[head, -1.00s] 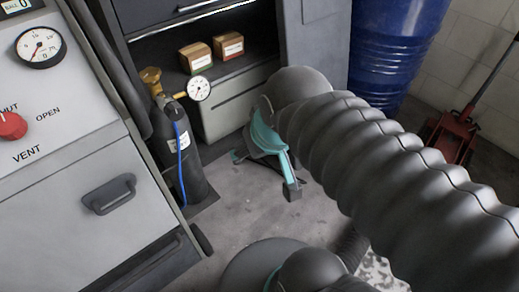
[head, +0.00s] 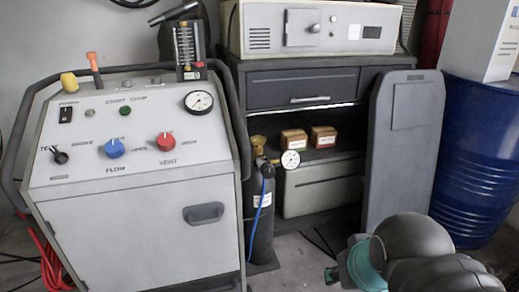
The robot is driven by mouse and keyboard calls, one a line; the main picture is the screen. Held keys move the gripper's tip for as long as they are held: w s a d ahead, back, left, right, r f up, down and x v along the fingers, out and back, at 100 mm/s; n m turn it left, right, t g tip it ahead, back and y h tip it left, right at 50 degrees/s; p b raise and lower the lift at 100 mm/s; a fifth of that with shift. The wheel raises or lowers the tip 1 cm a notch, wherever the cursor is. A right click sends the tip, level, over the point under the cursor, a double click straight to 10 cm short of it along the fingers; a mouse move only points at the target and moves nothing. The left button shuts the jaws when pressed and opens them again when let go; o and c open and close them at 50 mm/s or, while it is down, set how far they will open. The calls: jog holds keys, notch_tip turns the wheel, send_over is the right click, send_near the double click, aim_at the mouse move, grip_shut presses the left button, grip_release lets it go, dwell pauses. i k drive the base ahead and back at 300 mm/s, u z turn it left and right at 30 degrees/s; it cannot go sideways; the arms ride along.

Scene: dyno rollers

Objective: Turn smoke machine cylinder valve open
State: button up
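The dark gas cylinder (head: 261,240) stands upright on the floor, right beside the smoke machine (head: 140,235). Its brass valve (head: 258,145) is at the top, with a small white-faced gauge (head: 290,159) to its right and a blue hose running down its front. I cannot tell whether the valve is open. My gripper (head: 335,275) shows only partly at the bottom right, teal and dark, below and to the right of the valve and apart from it. Its fingers are too hidden to judge.
A dark shelf unit with two small boxes (head: 307,140) stands behind the cylinder. A grey panel (head: 400,150) and a blue drum (head: 475,160) stand to the right. The machine's black side rail (head: 237,130) runs close to the valve's left. Some floor shows right of the cylinder.

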aim_at(258, 141)
jog(key=z, duration=0.65)
jog(key=i, duration=0.95)
jog(key=u, duration=0.25)
